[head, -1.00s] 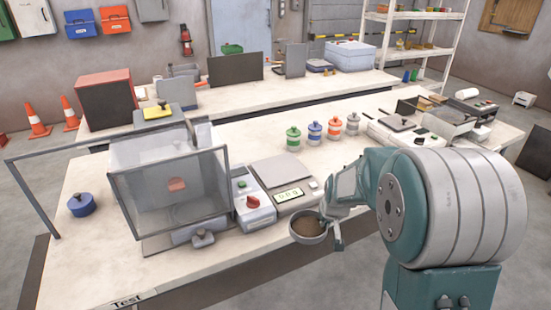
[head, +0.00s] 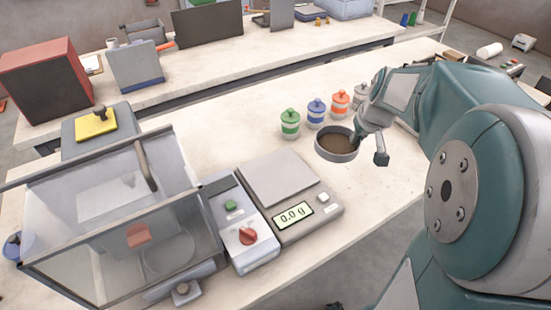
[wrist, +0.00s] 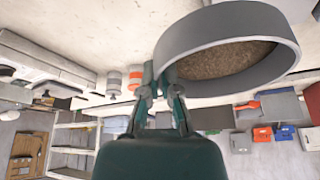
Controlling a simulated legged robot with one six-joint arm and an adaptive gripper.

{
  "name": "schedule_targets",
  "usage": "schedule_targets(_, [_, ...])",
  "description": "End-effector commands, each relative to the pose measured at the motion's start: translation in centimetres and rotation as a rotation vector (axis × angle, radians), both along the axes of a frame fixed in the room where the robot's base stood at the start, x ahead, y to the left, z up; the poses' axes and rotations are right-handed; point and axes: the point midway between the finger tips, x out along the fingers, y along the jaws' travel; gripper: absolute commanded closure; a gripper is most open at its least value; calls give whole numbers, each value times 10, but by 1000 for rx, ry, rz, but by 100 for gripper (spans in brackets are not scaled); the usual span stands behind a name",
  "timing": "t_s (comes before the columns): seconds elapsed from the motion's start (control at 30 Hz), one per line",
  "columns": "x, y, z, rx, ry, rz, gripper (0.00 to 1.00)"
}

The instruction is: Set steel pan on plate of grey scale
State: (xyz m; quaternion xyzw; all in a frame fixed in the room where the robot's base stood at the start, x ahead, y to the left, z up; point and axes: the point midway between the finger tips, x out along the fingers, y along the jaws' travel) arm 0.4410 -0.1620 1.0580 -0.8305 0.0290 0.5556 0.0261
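The steel pan (head: 337,153) is a round grey dish with brown pellets inside. My gripper (head: 366,143) is at the pan's right side in the head view. In the wrist view the fingers (wrist: 160,85) meet at the wall of the pan (wrist: 228,45) and appear shut on it. The pan is held level or nearly so, right of the scale; the gap beneath it is hard to judge. The grey scale (head: 318,228) has a bare flat plate (head: 279,177) and its display reads 0.0 g.
Several lidded jars stand behind the pan, among them a green one (head: 290,123) and a blue one (head: 316,112). Left of the scale are a control box with a red knob (head: 247,235) and a clear-walled enclosure (head: 110,215). Bench right of the scale is clear.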

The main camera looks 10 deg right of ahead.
Motion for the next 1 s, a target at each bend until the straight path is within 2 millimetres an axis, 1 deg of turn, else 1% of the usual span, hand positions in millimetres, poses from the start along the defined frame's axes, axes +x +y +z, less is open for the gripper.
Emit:
schedule_targets(0.07, [1,4,0,0,0,3,100])
schedule_targets(0.17, [7,17,-7,0,3,8,100])
schedule_targets(0.5, [41,81,-40,2,3,9,100])
schedule_targets(0.6, [47,94,-58,1,6,6,100])
schedule_targets(0.73, [55,109,-78,2,4,5,100])
schedule_targets(0.93, [61,120,-93,0,3,3,100])
schedule_targets(1.0, [63,126,-101,1,3,4,100])
